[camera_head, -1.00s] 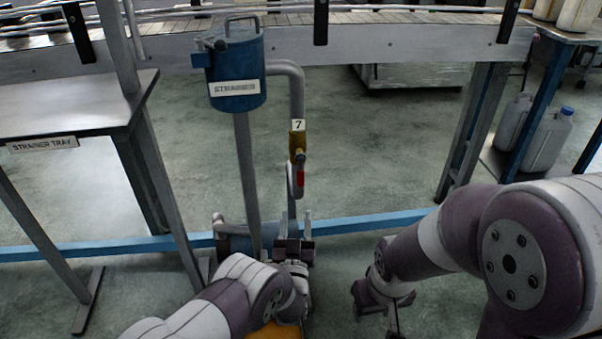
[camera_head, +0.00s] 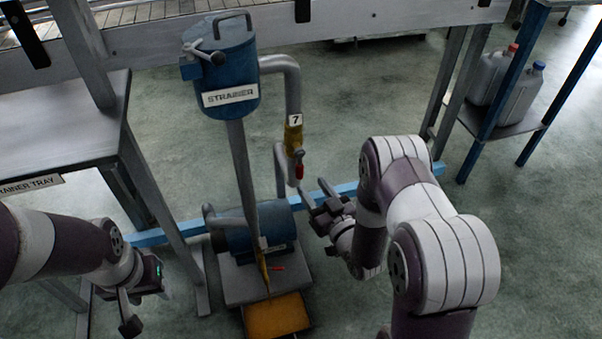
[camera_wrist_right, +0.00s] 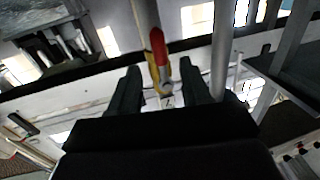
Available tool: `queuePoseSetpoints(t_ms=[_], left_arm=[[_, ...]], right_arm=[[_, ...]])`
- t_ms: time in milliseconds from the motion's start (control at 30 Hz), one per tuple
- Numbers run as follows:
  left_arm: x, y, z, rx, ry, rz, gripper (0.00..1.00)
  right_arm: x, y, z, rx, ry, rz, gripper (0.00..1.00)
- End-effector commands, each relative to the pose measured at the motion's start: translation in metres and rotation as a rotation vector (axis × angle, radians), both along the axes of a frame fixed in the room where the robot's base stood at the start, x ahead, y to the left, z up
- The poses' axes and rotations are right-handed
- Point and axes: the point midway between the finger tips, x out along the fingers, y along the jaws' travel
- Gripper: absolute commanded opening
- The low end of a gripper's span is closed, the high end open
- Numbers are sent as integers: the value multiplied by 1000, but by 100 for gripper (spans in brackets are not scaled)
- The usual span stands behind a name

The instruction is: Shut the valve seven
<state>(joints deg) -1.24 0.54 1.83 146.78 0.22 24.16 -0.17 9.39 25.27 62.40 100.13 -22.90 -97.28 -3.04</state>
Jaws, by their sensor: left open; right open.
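Valve seven (camera_head: 293,138) is a yellow brass body on the grey pipe below the strainer, under a white "7" label (camera_head: 295,120). Its red handle (camera_head: 299,171) hangs down, roughly along the vertical pipe. My right gripper (camera_head: 310,208) is open just below and right of the handle, apart from it in the head view. In the right wrist view, the red handle (camera_wrist_right: 158,46) and yellow valve body (camera_wrist_right: 164,74) appear beyond and between the open fingers (camera_wrist_right: 167,85); contact cannot be told. My left gripper (camera_head: 140,300) is open and empty at the lower left, far from the valve.
The blue strainer (camera_head: 228,70) stands above left of the valve. A blue pump (camera_head: 262,232) on a grey base and an orange tray (camera_head: 276,317) lie below. The strainer tray table (camera_head: 60,120) is at left. Jugs (camera_head: 518,97) sit on a right-hand shelf.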

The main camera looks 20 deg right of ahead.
Motion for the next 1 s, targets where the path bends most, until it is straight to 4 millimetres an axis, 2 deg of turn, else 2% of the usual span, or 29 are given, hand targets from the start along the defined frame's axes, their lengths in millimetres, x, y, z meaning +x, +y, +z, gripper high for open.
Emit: queuePoseSetpoints(t_ms=[100,233,400,600,633,767,1000], left_arm=[[0,0,-10,0,-1,0,47],[0,0,-14,0,-1,0,47],[1,0,-15,-1,-1,0,47],[1,0,-15,-1,-1,-1,47],[1,0,-15,-1,-2,-1,47],[1,0,-15,-1,-1,-1,47],[1,0,-16,-1,-1,-1,47]], right_arm=[[28,7,-3,0,-3,1,47],[49,11,-2,0,-1,-1,47],[60,14,0,0,1,-1,47],[61,14,0,0,2,-2,47],[61,14,0,0,2,-2,44],[60,14,0,0,2,-2,2],[62,14,0,4,1,-2,0]])
